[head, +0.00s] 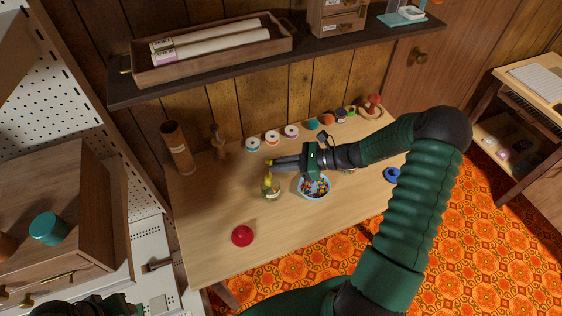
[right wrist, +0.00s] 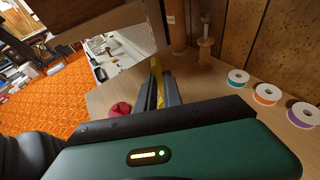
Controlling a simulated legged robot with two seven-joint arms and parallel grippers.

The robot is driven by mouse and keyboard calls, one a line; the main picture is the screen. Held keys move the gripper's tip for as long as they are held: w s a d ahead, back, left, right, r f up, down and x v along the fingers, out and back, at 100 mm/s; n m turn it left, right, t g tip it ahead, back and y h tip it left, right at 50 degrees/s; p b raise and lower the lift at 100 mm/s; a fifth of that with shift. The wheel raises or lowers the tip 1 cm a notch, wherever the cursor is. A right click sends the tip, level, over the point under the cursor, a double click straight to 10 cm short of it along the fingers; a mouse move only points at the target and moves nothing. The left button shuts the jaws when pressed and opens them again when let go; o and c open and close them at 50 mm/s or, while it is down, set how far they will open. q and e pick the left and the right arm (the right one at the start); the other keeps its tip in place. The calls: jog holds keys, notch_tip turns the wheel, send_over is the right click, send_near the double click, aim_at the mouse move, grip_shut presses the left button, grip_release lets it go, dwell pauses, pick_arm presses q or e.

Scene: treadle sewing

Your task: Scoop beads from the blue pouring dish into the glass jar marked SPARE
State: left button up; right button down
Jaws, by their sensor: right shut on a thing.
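The blue pouring dish (head: 326,194) stands on the wooden table and holds mixed coloured beads. A small glass jar (head: 273,193) stands to its left; I cannot read its label. My right gripper (head: 272,163) is shut on a yellow scoop (head: 267,181), which reaches down at the jar's mouth. I cannot tell whether the scoop's end is inside the jar or above it, or whether it carries beads. In the right wrist view the yellow scoop (right wrist: 157,75) shows between the fingers (right wrist: 158,88). My left arm shows only in part at the bottom left; its fingers are not visible.
A red round lid (head: 242,236) lies at the table's front. Ribbon spools (head: 272,137) line the back; a brown cylinder (head: 177,147) and a wooden spindle (head: 218,140) stand at the back left. A blue ring (head: 391,175) lies right. A shelf (head: 190,82) overhangs the back.

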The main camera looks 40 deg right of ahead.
jog(key=w+a+r+g+h+p, duration=0.2)
jog(key=w+a+g+h+p, duration=0.6)
jog(key=p, duration=1.7)
jog(key=shift+w+a+f+g+h+b, duration=0.1)
jog(key=shift+f+g+h+b, duration=0.8)
jog(key=shift+b, duration=1.8)
jog(key=shift+s+a+f+g+h+b, duration=0.15)
jog(key=shift+f+g+h+b, duration=0.75)
jog(key=shift+b, duration=1.85)
jog(key=shift+w+a+f+g+h+b, duration=0.15)
jog(key=shift+f+g+h+b, duration=0.75)
jog(key=shift+b, duration=1.8)
jog(key=shift+r, duration=0.1)
